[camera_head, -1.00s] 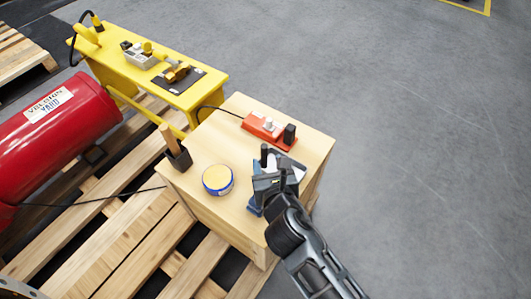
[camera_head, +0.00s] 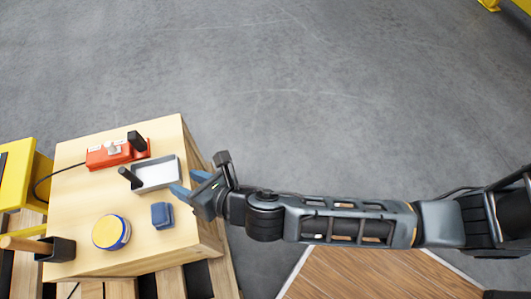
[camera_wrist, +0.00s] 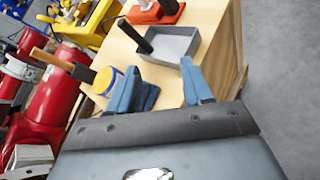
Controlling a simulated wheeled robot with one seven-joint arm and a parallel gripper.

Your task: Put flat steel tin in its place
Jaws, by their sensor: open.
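A shallow grey rectangular open tin (camera_head: 168,178) lies on the wooden box's top; it also shows in the wrist view (camera_wrist: 178,45). A black upright post stands at its left end. A round flat tin (camera_head: 111,232) with a yellow top and blue side is left of the front; it also shows in the wrist view (camera_wrist: 107,80). I cannot tell for certain which is the flat steel tin. A small dark blue block (camera_head: 162,215) sits between them. My gripper (camera_head: 189,183) is open, its blue fingers pointing left at the box's right edge. It holds nothing I can see.
The wooden box (camera_head: 80,192) also bears an orange-red device (camera_head: 110,153) with a cable at the back and a black holder (camera_head: 60,248) with a wooden handle at front left. A yellow bench (camera_head: 18,175) stands left. Grey floor behind is clear.

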